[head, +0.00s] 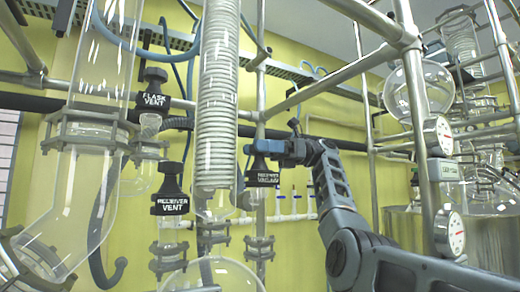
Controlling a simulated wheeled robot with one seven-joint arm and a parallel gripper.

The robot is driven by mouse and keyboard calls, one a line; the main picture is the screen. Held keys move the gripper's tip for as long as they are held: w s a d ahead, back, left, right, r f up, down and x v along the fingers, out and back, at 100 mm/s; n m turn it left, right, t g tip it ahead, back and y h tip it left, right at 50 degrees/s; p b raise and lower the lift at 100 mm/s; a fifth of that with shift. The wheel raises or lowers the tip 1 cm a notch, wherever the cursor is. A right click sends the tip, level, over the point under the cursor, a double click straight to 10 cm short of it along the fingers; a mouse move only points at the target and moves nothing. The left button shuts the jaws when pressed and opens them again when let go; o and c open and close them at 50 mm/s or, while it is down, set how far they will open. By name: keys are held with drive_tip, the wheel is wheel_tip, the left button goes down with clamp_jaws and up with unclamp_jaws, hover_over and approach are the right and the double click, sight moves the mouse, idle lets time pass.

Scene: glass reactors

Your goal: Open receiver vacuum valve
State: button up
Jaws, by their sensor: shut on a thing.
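The receiver vacuum valve (262,179) is a black valve body with a white-lettered label, just right of the coiled glass condenser. My gripper (262,147) comes in from the right at the top of this valve and is shut on its black handle. The fingers hide most of the handle, so its turned angle is not clear. The receiver vent valve (169,204) hangs to the left, and the flask vent valve (154,99) sits higher up; both are black with white labels.
The glass condenser (217,100) stands close left of my gripper, with a round flask (212,277) below. Metal frame tubes (410,120) and pressure gauges (438,137) stand to the right. A yellow wall (340,199) lies behind.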

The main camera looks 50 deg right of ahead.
drive_tip(key=shift+n+g+y, duration=0.3)
drive_tip(key=shift+n+g, duration=0.3)
drive_tip(key=shift+g, duration=0.3)
drive_tip(key=shift+r+n+g, duration=0.15)
drive_tip(key=shift+n+g, duration=0.25)
drive_tip(key=shift+g, duration=0.2)
drive_tip(key=o, duration=0.9)
drive_tip(key=shift+o, duration=0.2)
drive_tip(key=shift+m+t, duration=0.4)
drive_tip(key=shift+t, duration=0.2)
